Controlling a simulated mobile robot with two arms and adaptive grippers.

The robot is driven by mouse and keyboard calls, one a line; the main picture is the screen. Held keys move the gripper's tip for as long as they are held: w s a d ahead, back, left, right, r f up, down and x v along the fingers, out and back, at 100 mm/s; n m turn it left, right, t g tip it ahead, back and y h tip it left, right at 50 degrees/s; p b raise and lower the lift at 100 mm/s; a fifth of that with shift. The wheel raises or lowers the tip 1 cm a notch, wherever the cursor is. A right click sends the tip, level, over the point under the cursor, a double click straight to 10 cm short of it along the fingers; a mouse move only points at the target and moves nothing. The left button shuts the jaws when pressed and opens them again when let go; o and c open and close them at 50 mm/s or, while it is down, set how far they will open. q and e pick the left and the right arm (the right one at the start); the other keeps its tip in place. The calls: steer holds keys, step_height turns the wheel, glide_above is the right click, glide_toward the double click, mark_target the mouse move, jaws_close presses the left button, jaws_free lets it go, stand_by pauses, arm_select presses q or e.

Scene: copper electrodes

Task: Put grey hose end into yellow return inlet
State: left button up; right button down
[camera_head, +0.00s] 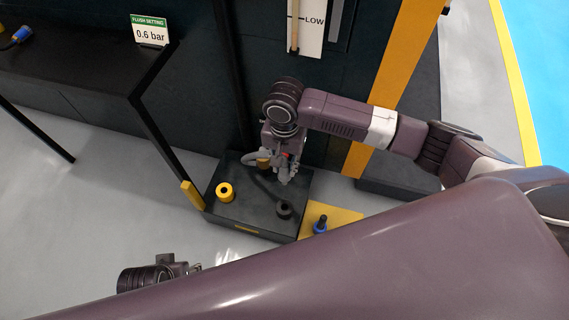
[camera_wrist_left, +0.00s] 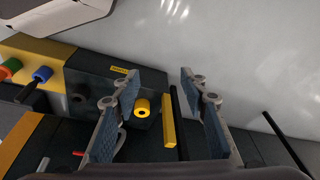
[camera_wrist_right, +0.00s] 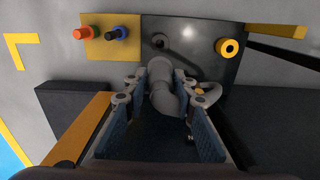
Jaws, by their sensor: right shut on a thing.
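The grey hose (camera_wrist_right: 163,82) lies between the fingers of my right gripper (camera_wrist_right: 160,80), which is shut on its end. In the head view my right gripper (camera_head: 284,174) is over the back of the dark box, and a bit of grey hose (camera_head: 250,158) shows beside it. The yellow return inlet (camera_head: 225,192) is a round yellow ring on top of the box, left of that gripper and apart from it. It also shows in the right wrist view (camera_wrist_right: 228,48) and left wrist view (camera_wrist_left: 142,109). My left gripper (camera_wrist_left: 160,82) is open and empty.
The dark box (camera_head: 250,216) also bears a black port (camera_head: 284,209). A yellow plate (camera_head: 345,216) with a blue fitting (camera_head: 320,225) adjoins it. A yellow post (camera_head: 192,196) stands by its left corner. An orange upright (camera_head: 402,55) rises behind.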

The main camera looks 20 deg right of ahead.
arm_select(q)
steer(key=shift+s+f+p, duration=0.15)
steer(key=shift+f+p, duration=0.15)
steer(key=shift+f, duration=0.7)
steer(key=shift+s+f+p, duration=0.15)
steer(key=shift+f+p, duration=0.1)
steer(key=shift+f, duration=0.7)
arm_select(e)
steer(key=shift+r, duration=0.45)
